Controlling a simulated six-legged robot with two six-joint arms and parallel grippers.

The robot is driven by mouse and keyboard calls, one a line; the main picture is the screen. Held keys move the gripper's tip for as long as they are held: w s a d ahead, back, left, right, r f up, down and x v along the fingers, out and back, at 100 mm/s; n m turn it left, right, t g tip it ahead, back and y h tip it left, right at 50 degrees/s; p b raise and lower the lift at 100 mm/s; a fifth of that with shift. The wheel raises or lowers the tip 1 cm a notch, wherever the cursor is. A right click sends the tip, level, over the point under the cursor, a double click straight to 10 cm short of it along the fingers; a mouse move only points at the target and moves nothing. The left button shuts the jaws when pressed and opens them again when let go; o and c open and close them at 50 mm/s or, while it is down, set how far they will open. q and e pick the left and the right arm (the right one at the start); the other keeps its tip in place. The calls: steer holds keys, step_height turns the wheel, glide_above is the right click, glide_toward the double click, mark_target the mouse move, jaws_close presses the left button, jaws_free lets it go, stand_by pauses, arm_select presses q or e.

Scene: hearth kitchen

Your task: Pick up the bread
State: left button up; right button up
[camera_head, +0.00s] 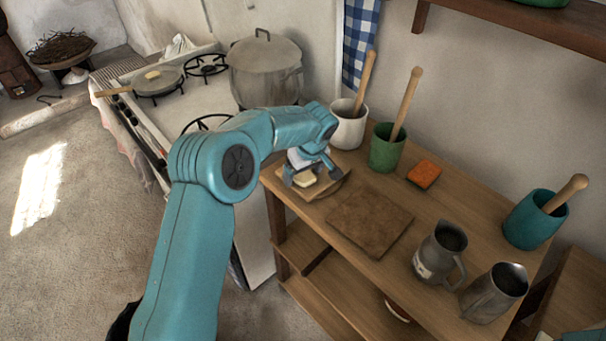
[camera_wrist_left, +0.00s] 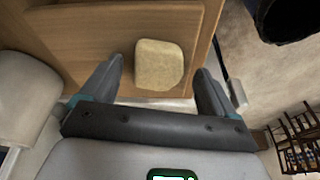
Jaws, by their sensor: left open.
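The bread (camera_head: 306,179) is a small pale yellow block on a wooden board (camera_head: 328,188) at the left end of the wooden counter. My left gripper (camera_head: 306,176) is over that end of the counter, with its jaws open and the bread between or just beyond them. I cannot tell how high the fingers are above the board.
A brown board (camera_head: 369,221) lies beside it on the counter. A white pot (camera_head: 348,128), a green pot (camera_head: 386,150), an orange block (camera_head: 424,174), metal jugs (camera_head: 440,252) and a teal pot (camera_head: 533,220) stand around. The stove with a large pot (camera_head: 265,72) is at the left.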

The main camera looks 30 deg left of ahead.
arm_select(q)
steer(key=shift+d, duration=0.15)
steer(key=shift+c, duration=0.6)
steer(key=c, duration=1)
steer(key=shift+r, duration=0.1)
